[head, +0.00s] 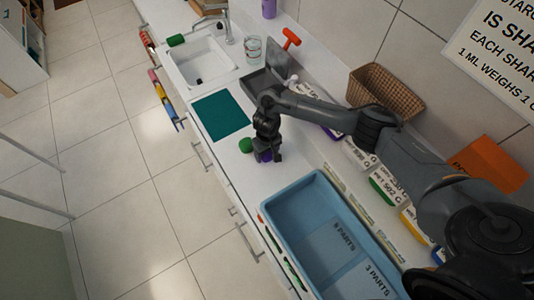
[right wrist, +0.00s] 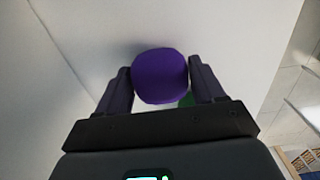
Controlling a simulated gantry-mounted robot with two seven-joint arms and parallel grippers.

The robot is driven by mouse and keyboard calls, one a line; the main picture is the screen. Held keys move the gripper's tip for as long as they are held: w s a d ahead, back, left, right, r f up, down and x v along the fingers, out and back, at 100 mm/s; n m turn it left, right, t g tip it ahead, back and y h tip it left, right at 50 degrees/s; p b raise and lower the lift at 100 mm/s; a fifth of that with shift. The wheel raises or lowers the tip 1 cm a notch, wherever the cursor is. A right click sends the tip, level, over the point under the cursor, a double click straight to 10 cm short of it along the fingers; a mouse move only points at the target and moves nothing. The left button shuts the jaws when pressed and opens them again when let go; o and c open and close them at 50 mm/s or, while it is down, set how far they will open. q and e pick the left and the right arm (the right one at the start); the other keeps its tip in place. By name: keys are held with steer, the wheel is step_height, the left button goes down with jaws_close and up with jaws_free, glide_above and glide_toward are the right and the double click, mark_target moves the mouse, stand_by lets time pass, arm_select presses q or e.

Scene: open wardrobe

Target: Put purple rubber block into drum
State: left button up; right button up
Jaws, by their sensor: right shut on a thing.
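The purple rubber block (right wrist: 160,76) is rounded and sits between the two fingers of my right gripper (right wrist: 160,88) in the right wrist view. In the head view my right gripper (head: 266,157) points down at the white counter, with a bit of the purple block (head: 264,155) showing at its fingers. The gripper is shut on the block, at or close to the counter top; I cannot tell if the block touches it. No drum is clearly identifiable. My left gripper is not in view.
A green round object (head: 246,145) lies just left of the gripper. A teal mat (head: 221,114) and a sink (head: 203,63) lie beyond. A large blue tray (head: 290,196) stands nearer, with bags behind it. A wicker basket (head: 385,92) stands by the wall.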

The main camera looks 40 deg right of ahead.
steer(key=shift+f, duration=0.4)
steer(key=shift+f, duration=0.15)
steer(key=o, duration=1.2)
steer(key=shift+o, duration=0.2)
